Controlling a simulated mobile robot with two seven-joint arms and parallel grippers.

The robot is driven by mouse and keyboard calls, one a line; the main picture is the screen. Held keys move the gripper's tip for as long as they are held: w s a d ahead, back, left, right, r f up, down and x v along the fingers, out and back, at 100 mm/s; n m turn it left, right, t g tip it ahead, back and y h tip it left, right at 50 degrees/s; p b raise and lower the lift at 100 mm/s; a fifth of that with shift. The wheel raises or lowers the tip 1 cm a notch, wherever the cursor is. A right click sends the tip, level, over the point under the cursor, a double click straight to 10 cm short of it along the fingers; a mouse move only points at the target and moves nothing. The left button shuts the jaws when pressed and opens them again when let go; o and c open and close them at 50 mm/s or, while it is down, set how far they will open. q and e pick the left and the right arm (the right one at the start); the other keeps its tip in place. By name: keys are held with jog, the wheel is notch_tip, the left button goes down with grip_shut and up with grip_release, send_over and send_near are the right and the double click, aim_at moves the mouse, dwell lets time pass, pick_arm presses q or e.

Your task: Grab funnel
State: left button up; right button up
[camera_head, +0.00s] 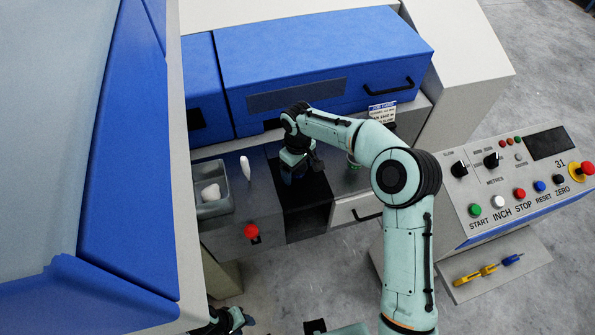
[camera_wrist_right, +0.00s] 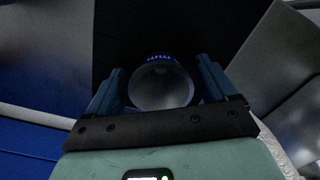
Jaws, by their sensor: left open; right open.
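In the right wrist view, a round, pale grey opening with a blue marked upper edge, apparently the funnel (camera_wrist_right: 160,84), lies between the two blue fingers of my right gripper (camera_wrist_right: 162,92). The fingers are open on either side of it; I cannot tell whether they touch it. In the head view my right gripper (camera_head: 297,174) points down over the dark recess in the machine's front ledge. The funnel is hidden there by the gripper and shadow. My left gripper (camera_head: 226,321) shows only in part at the bottom edge, low beside the machine panel.
A grey tray (camera_head: 226,205) with a white lump and a separate white piece (camera_head: 245,167) are left of the recess. A red knob (camera_head: 251,231) is in front. A blue cover (camera_head: 320,55) stands behind; a control panel (camera_head: 522,185) is at right.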

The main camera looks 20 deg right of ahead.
jog(key=shift+r, duration=0.1)
jog(key=shift+c, duration=0.3)
jog(key=c, duration=1.1)
